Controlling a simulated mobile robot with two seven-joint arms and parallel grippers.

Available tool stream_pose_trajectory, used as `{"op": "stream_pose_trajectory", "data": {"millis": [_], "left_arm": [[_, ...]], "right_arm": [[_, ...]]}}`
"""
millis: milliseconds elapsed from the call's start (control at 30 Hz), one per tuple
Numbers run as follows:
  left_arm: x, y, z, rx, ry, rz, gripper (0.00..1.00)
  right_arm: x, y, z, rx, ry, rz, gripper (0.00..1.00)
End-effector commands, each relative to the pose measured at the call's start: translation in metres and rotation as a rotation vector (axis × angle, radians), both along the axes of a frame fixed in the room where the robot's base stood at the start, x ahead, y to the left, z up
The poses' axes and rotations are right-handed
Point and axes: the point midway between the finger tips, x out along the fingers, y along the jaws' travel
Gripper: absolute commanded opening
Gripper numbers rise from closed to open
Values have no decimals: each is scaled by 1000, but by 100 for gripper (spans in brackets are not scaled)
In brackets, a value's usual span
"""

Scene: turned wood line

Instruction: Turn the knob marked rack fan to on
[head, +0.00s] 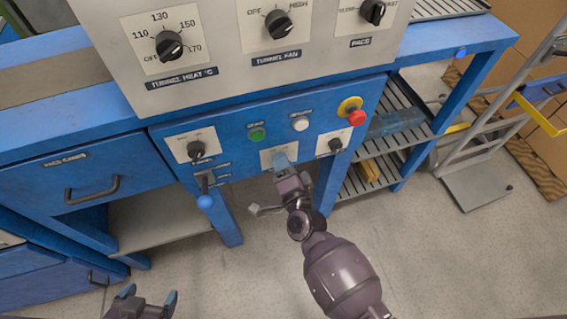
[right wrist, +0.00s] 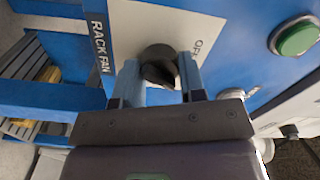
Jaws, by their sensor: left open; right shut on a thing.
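The rack fan knob (right wrist: 160,55) is a black round knob with a raised grip, on a white plate labelled RACK FAN in the right wrist view. My right gripper (right wrist: 158,72) has one finger on each side of it and is shut on it. In the head view my right gripper (head: 281,160) reaches the middle plate (head: 266,158) of the blue lower panel and hides the knob. Part of a position word shows beside the knob; which way the knob points is hard to tell. My left gripper (head: 150,295) is open and empty, low at the left.
The blue panel (head: 228,142) also carries a left knob (head: 196,151), a right knob (head: 335,145), a green button (head: 257,134), a white button (head: 300,124) and a red stop button (head: 356,117). A blue-tipped lever (head: 205,201) sits below left. A drawer handle (head: 92,191) sticks out further left.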

Motion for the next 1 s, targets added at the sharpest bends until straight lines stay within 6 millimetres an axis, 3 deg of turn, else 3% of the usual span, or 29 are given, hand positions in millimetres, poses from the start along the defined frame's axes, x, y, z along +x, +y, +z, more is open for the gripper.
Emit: {"op": "stream_pose_trajectory", "data": {"millis": [67,100,233,633,1000], "left_arm": [[0,0,0,0,-1,0,85],[1,0,0,0,-1,0,85],[1,0,0,-1,-1,-1,85],[2,0,2,-2,-4,0,85],[4,0,9,-7,-12,7,85]], "right_arm": [[-1,0,-1,1,3,0,14],[-1,0,-1,1,3,0,42],[0,0,-1,1,2,1,62],[-6,-2,0,-1,0,0,63],[-60,-20,1,-1,-1,-1,63]]}}
